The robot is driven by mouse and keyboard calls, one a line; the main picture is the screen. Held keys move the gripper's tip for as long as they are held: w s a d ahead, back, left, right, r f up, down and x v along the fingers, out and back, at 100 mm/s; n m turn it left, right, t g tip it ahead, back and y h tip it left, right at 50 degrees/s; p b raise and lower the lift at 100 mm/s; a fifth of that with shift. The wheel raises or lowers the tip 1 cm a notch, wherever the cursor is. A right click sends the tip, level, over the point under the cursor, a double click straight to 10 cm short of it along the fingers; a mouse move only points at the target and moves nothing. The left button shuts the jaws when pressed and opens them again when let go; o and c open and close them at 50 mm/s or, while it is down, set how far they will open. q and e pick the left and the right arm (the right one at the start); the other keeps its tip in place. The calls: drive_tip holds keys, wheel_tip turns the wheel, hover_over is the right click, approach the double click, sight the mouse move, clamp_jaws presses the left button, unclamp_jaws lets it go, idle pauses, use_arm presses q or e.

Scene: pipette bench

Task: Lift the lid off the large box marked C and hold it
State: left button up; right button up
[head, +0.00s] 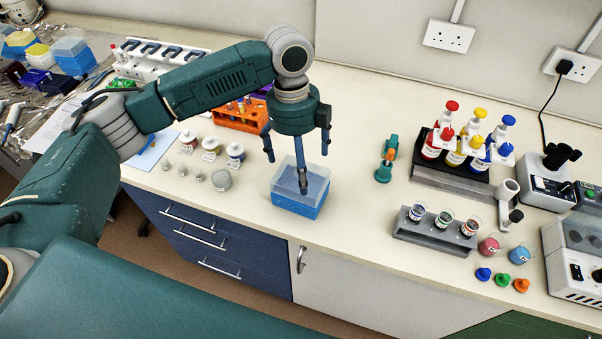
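A large blue box (297,207) with a clear, pale lid (284,181) stands near the front edge of the bench, in the middle of the head view. The lid sits on the box. No letter C can be read on it from here. My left gripper (298,162) points down over the box, with its fingers spread apart. One finger overlaps the lid in the picture; whether it touches the lid cannot be told. The gripper hides part of the lid. My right gripper is not in view.
An orange tube rack (240,117) stands behind my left gripper. Small jars (235,155) and weights stand left of the box. A green-and-orange tool (386,160), a cup rack (436,229) and a bottle rack (449,180) stand right. Bench between box and cup rack is clear.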

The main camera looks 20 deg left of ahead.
use_arm(q)
wheel_tip(320, 180, down, 2)
drive_tip(key=shift+f+p, duration=0.25)
drive_tip(key=shift+p, duration=0.25)
drive_tip(key=shift+s+f, duration=0.1)
drive_tip(key=shift+f, duration=0.4)
drive_tip(key=shift+d, duration=0.1)
drive_tip(key=c, duration=0.9)
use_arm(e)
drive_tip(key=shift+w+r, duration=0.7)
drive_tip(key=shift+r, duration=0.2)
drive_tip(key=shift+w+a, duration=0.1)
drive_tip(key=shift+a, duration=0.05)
